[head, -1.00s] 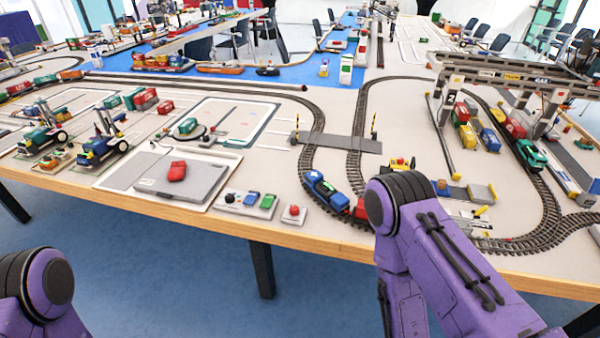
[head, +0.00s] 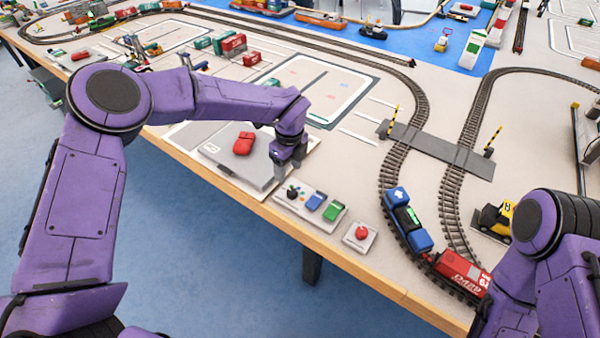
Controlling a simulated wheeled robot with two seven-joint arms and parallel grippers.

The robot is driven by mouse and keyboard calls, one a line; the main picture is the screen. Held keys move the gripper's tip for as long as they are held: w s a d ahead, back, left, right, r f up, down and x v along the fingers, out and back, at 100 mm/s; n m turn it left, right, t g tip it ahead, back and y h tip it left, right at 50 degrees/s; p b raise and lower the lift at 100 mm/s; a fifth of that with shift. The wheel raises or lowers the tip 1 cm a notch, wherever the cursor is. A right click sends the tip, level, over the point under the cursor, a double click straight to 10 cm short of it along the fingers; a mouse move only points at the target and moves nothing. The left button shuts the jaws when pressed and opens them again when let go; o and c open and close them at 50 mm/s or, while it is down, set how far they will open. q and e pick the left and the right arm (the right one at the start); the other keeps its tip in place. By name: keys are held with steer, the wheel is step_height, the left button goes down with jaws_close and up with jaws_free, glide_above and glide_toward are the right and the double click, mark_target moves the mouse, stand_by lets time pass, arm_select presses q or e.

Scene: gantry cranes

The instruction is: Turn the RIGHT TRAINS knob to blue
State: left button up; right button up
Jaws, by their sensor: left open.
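A small grey control panel (head: 310,207) lies near the table's front edge. A black knob (head: 292,191) stands at its left end, beside a blue block (head: 316,201) and a green block (head: 333,211). No label can be read, so I cannot tell whether this is the RIGHT TRAINS knob or which colour it points to. My left gripper (head: 287,166) is open and points down, just behind and above the knob, seemingly apart from it. My right arm shows at the lower right, but its gripper is out of view.
A separate box with a red button (head: 361,232) sits right of the panel. A grey slab (head: 225,163) with a red car-like piece (head: 243,143) lies to its left. A blue and black locomotive (head: 408,219) and a red wagon (head: 462,273) stand on the curved track.

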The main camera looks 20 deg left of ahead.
arm_select(q)
steer(key=r+n, duration=0.1)
steer(key=p, duration=0.2)
glide_above(292, 190)
steer(key=shift+h, duration=0.3)
steer(key=f, duration=0.4)
steer(key=shift+s, duration=0.4)
steer(key=f, duration=0.3)
steer(key=w+f+p, duration=0.1)
steer(key=f, duration=0.1)
steer(key=shift+d+f, duration=0.1)
steer(key=shift+s+f, duration=0.2)
steer(key=shift+f, duration=0.15)
steer(key=c, duration=1)
